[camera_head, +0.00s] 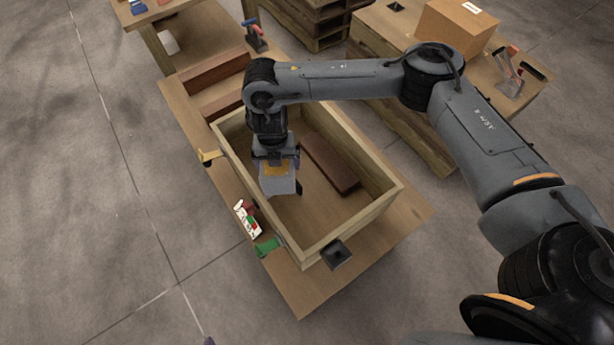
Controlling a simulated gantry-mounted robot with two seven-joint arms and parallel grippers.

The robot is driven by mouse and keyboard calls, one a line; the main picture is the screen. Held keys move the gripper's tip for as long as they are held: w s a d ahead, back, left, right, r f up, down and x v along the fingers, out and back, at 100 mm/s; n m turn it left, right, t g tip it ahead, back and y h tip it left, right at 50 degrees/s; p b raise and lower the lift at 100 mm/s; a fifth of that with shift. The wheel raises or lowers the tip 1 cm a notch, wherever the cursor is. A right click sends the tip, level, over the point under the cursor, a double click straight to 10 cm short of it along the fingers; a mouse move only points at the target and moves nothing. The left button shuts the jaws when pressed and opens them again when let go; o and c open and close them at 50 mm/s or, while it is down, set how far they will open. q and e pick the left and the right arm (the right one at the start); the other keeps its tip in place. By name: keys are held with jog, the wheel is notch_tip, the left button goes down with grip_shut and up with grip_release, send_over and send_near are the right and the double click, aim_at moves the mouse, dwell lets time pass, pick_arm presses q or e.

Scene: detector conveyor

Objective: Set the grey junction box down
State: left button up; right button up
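The grey junction box (277,181) is a small pale grey block with a yellow-orange part at its top. My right gripper (277,160), on the arm coming in from the right, points down and is shut on it. The box is seen within the outline of an open wooden crate (356,226), close to its left wall. I cannot tell whether it touches the crate floor. The fingertips are partly hidden by the box and wrist. My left gripper is not in view.
A brown brick-like block (329,163) lies inside the crate, right of the box. Brown blocks (221,72) sit behind the crate. A green item (267,246), a white-and-red item (247,219) and a black item (335,254) are around its near side. A cardboard box (455,28) stands at back right.

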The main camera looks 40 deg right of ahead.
jog(key=s+d+f+n+p, duration=0.1)
jog(key=s+d+f+n, duration=0.15)
jog(key=s+n, duration=0.4)
jog(key=w+d+f+b, duration=0.7)
jog(key=d+f+b, duration=0.1)
jog(key=f, duration=0.4)
jog(key=shift+w+d, duration=0.15)
jog(key=shift+w, duration=0.1)
dwell(0.3)
jog(key=shift+f+b, duration=0.35)
jog(key=shift+b, duration=0.05)
